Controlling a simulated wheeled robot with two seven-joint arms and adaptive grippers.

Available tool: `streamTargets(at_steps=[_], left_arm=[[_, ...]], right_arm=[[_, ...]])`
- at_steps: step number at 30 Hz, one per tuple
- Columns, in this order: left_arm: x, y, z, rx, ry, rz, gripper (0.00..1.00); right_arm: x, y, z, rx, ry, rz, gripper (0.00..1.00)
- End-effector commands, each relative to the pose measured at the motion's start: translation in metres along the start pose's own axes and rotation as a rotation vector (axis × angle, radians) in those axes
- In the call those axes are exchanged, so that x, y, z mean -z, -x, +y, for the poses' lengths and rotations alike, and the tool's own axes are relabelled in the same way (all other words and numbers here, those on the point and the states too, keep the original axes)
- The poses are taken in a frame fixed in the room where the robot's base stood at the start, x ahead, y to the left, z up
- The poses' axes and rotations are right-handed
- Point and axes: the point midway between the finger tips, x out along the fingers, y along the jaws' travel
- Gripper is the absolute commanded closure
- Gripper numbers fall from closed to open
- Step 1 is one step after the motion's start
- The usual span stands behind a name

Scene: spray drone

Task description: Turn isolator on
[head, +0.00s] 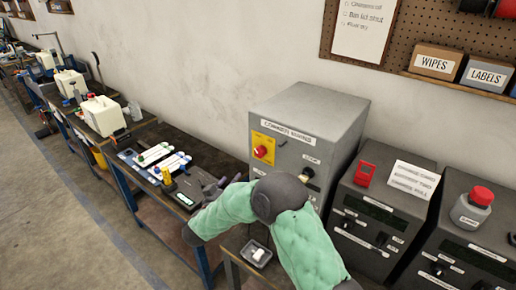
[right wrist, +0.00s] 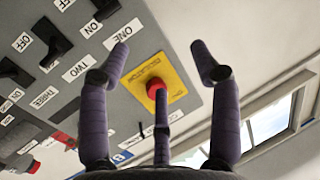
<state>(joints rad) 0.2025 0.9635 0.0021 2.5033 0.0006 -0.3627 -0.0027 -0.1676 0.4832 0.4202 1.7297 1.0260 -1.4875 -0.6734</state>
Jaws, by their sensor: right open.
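The isolator is a red knob on a yellow plate (head: 262,149) on the front of a tall grey cabinet (head: 308,112). In the right wrist view the red knob (right wrist: 156,88) and its yellow plate show ahead, between the fingers. One finger overlaps the knob's lower part in that view. I cannot tell the knob's setting. My right gripper (head: 214,188) is open and empty, in front of the cabinet and left of and below the knob in the head view. Its spread dark fingers also show in the right wrist view (right wrist: 160,55). My left gripper is not in view.
Black switches (right wrist: 48,38) with ONE, TWO, THREE, ON and OFF labels sit beside the isolator. Grey units with a red switch (head: 364,174) and a red-capped bottle (head: 471,207) stand right. A small tray (head: 256,254) lies below.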

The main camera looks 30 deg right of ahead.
Motion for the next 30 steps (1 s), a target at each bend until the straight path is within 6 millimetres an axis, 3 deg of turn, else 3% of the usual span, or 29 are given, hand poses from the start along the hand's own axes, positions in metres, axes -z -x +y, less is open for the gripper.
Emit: streamTargets(at_steps=[1,3,7,13,24,30], left_arm=[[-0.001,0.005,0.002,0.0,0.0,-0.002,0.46],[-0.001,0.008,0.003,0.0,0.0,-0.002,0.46],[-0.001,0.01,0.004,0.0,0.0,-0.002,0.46],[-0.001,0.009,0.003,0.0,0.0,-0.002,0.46],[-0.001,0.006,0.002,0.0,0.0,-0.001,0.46],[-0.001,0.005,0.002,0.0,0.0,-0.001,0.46]], right_arm=[[0.031,0.004,0.008,-0.074,-0.016,0.037,0.37],[0.057,0.01,0.02,-0.164,-0.023,0.067,0.37],[0.081,0.018,0.035,-0.264,-0.028,0.086,0.37],[0.087,0.007,0.043,-0.296,-0.028,0.089,0.37],[0.092,-0.053,0.061,-0.293,-0.029,0.09,0.37],[0.094,-0.075,0.067,-0.291,-0.029,0.089,0.37]])
